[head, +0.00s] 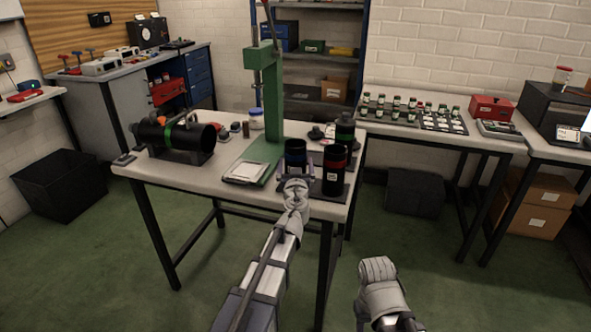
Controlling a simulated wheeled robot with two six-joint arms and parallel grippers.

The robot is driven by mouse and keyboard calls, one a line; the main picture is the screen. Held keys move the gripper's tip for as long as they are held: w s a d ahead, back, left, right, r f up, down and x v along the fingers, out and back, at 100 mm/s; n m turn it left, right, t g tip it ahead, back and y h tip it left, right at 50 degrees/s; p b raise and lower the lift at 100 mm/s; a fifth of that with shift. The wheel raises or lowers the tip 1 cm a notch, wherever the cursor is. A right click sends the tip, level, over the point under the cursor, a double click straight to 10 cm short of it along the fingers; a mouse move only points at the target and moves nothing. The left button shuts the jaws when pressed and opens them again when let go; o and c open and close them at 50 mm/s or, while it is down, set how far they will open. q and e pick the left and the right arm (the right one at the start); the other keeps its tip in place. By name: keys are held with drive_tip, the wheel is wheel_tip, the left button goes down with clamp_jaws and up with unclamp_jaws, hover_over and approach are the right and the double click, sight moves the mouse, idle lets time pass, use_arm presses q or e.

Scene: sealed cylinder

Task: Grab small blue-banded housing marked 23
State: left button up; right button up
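A small dark cylindrical housing with a blue band (296,154) stands upright near the front right of the centre table. Any number on it is too small or hidden to read. My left gripper (296,177) is at its near side, with its fingers spread at the left and right of the housing's lower part. The fingers look open, and contact with the housing cannot be made out. My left gripper hides the housing's base. My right gripper (378,268) is low in front of the table, away from everything, and its fingers cannot be told apart.
A red-banded black cylinder (334,173) with a white label stands close at the right. A green press (268,105) stands left of the housing. A large black cylinder (178,137) lies in a cradle at the table's left.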

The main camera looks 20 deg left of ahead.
use_arm(q)
clamp_jaws()
idle(0.8)
